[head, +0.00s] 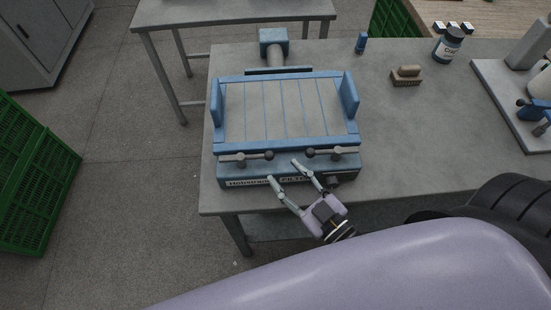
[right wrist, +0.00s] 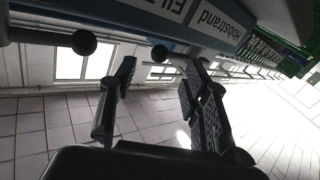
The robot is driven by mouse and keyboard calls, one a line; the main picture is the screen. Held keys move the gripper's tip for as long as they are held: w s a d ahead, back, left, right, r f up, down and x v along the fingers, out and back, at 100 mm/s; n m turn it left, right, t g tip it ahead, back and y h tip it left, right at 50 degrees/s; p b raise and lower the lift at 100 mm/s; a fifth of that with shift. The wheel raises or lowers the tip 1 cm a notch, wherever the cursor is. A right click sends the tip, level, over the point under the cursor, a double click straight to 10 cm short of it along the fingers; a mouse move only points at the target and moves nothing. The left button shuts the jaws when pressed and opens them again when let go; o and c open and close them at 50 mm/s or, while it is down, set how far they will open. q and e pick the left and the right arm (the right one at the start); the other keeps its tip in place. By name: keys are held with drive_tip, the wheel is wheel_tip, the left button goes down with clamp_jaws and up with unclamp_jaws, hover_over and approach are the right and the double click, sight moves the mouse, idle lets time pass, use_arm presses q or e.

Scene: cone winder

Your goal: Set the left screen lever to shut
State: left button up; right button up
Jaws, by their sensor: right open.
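The blue machine (head: 290,110) with slatted top stands on the grey table. The left screen lever (head: 245,157) is on its front face, lying roughly level, with its dark knob toward the middle. A matching right lever (head: 328,152) has its knob pointing toward the left one. My right gripper (head: 283,172) is open and empty in front of the machine, its fingertips close to the left lever's knob; contact cannot be told. In the right wrist view the left lever's knob (right wrist: 159,53) shows beyond the gap between the open fingers. The right lever's knob (right wrist: 84,42) is further left. My left gripper is out of view.
A label strip (head: 250,183) runs below the levers. A brush-like block (head: 406,75), a blue bottle (head: 361,42) and a labelled jar (head: 448,45) stand right of the machine. Green crates (head: 38,180) stand on the floor at left. The table between machine and block is clear.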

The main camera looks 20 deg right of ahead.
sight(276, 170)
drive_tip(key=x, duration=0.5)
drive_tip(key=shift+p, duration=0.3)
drive_tip(key=shift+s, duration=0.1)
drive_tip(key=shift+c, duration=0.6)
clamp_jaws()
